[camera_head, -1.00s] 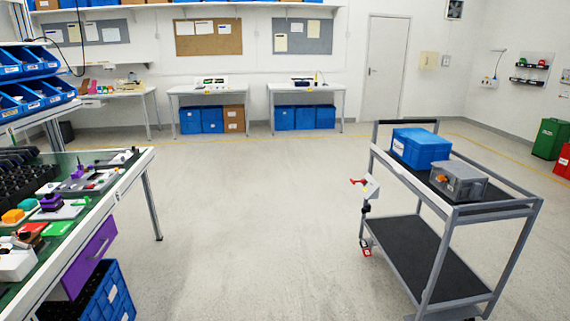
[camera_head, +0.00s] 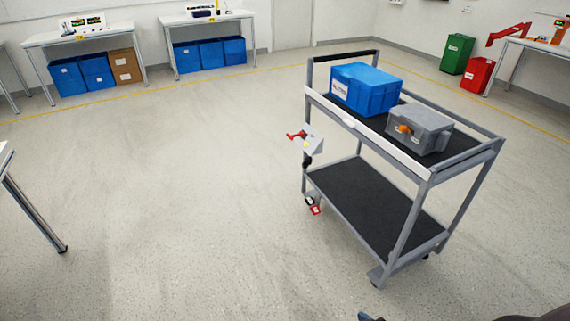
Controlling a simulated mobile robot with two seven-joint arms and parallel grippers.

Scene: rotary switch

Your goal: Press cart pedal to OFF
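A grey two-shelf cart (camera_head: 392,230) stands right of centre in the head view. A red lever (camera_head: 296,135) on a light grey box (camera_head: 311,144) is fixed to the cart's left post, above the pedal.
A blue bin (camera_head: 366,90) and a grey box with an orange knob (camera_head: 419,129) are on the cart's top shelf. The floor (camera_head: 180,200) left of the cart is clear. A table leg (camera_head: 35,215) stands at the left edge. Workbenches (camera_head: 205,18) line the back wall.

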